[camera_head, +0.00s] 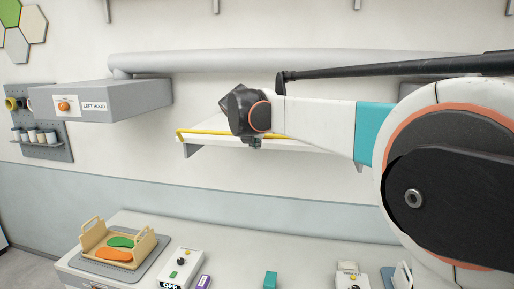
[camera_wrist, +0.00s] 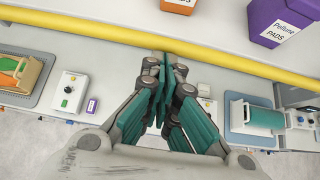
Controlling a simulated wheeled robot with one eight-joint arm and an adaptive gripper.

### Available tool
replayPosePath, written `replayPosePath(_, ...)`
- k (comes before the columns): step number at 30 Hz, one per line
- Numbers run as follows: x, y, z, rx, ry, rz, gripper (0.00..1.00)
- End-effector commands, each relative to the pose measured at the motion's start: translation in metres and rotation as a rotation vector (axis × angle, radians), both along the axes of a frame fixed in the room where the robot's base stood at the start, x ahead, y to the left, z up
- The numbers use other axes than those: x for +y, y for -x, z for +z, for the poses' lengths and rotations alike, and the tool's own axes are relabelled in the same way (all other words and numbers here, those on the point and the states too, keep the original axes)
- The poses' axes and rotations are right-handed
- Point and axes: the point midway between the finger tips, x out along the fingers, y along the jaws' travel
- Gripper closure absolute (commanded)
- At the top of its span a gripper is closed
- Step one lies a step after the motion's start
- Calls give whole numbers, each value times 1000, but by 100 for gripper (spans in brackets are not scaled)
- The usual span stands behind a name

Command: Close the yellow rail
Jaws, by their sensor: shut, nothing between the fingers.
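The yellow rail (camera_wrist: 100,28) runs along the front edge of a white wall shelf (camera_wrist: 130,11). In the head view the yellow rail (camera_head: 207,132) shows at the shelf's front left, and my arm hides much of the rest. My gripper (camera_wrist: 168,62) is shut and empty, its teal fingers together. In the wrist view its tips overlap the lower edge of the rail near the middle; I cannot tell whether they touch it. In the head view the fingers are hidden behind my wrist.
An orange container (camera_wrist: 178,4) and a purple container (camera_wrist: 277,22) stand on the shelf. A grey box labelled LEFT HOOD (camera_head: 112,102) hangs at the left. Below, the workbench (camera_head: 225,232) bears a wooden tray (camera_head: 146,245) with insoles and a control box (camera_head: 181,268).

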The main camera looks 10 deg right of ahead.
Motion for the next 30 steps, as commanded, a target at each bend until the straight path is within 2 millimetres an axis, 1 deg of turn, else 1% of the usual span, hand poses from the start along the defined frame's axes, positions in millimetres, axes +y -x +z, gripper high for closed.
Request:
replayPosePath(6, -5, -12, 17, -1, 0, -1, 100)
replayPosePath(15, -10, -29, 32, 0, 0, -1, 100)
replayPosePath(21, -12, -37, 37, -1, 0, -1, 100)
replayPosePath(30, -15, -42, 40, -1, 0, -1, 100)
